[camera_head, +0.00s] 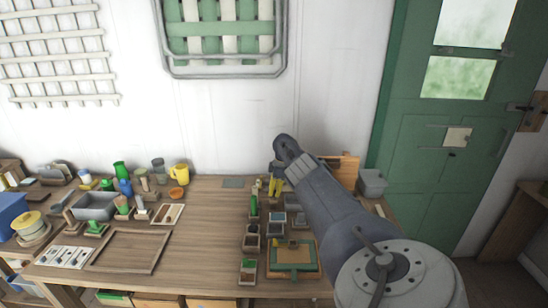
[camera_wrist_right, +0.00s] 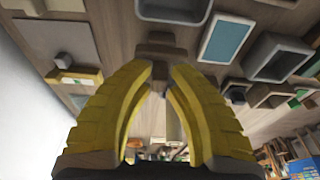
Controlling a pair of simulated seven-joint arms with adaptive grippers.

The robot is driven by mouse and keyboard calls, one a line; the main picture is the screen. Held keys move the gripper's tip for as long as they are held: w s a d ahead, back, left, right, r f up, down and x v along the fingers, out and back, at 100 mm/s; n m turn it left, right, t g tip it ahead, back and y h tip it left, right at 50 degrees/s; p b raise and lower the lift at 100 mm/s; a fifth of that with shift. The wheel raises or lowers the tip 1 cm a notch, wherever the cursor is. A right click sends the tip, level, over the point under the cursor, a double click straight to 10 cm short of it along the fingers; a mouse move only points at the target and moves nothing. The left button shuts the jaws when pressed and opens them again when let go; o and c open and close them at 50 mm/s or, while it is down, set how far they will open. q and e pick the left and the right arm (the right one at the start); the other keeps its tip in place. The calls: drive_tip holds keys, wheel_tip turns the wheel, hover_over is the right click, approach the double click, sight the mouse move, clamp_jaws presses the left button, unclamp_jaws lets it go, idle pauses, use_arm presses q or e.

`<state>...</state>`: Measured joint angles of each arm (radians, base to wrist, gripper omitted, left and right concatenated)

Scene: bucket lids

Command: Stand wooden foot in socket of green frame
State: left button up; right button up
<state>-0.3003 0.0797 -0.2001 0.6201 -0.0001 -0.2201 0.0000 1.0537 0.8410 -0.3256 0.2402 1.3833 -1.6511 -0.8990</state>
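A green frame (camera_head: 314,267) lies at the front right of the table, in a wooden-edged tray shape with a small yellow piece by its top edge. My right gripper (camera_head: 275,186), with yellow fingers, is over the table behind the frame. In the right wrist view, the gripper (camera_wrist_right: 163,70) has a gap between its fingertips. A brown wooden piece (camera_wrist_right: 158,50), perhaps the wooden foot, shows just beyond the tips and partly in the gap. I cannot tell whether the fingers touch it. The frame's socket is too small to make out. My left gripper is not in view.
Small containers (camera_head: 251,243) stand left of the green frame. A grey box (camera_head: 372,182) is at the right rear. An empty wooden tray (camera_head: 130,250) and a grey bin (camera_head: 94,207) are on the left. The table's middle (camera_head: 205,225) is clear.

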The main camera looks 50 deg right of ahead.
clamp_jaws()
drive_tip(key=shift+r, duration=3)
drive_tip(key=shift+a, duration=0.1)
